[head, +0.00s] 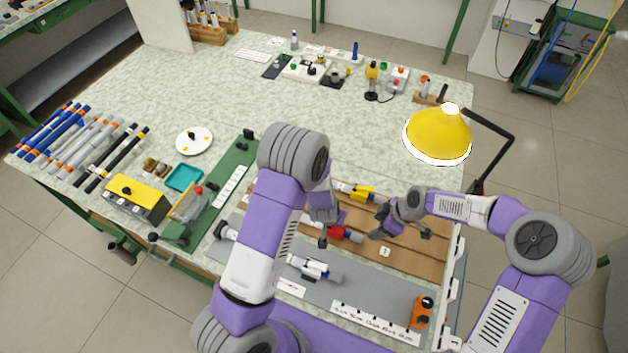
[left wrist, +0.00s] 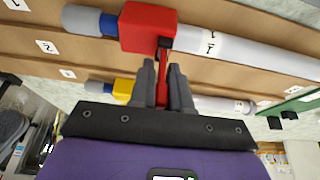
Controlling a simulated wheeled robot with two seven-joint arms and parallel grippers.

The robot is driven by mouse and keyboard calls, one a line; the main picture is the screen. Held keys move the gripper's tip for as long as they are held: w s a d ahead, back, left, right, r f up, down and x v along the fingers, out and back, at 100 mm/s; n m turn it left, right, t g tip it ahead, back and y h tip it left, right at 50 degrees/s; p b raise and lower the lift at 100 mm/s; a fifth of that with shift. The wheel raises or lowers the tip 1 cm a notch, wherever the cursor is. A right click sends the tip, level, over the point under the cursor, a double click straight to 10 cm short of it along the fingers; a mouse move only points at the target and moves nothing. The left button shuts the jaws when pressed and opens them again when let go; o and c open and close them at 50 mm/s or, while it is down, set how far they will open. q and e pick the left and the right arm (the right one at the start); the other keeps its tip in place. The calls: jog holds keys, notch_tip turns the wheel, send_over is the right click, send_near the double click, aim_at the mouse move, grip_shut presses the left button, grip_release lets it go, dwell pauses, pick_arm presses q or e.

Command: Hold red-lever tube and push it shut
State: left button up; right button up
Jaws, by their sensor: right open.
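The red-lever tube (head: 338,233) lies on the brown slatted board, with a red block, a blue band and a grey end. In the left wrist view its white body (left wrist: 240,53) runs right from the red block (left wrist: 148,27). My left gripper (left wrist: 163,78) has its fingers close together on either side of the thin red lever (left wrist: 162,95), which fills the gap. In the head view my left wrist partly hides this spot. My right gripper (head: 403,234) is open and empty, just right of the tube's grey end.
A yellow-lever tube (head: 362,193) lies on the board (head: 425,262) behind. A white and grey tube (head: 312,267) lies on the grey mat (head: 375,295) in front. An orange device (head: 421,311) is at front right, and a yellow lamp (head: 438,134) stands behind my right arm.

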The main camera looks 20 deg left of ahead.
pick_arm(q)
jog(key=o, duration=0.5)
jog(key=shift+r, duration=0.15)
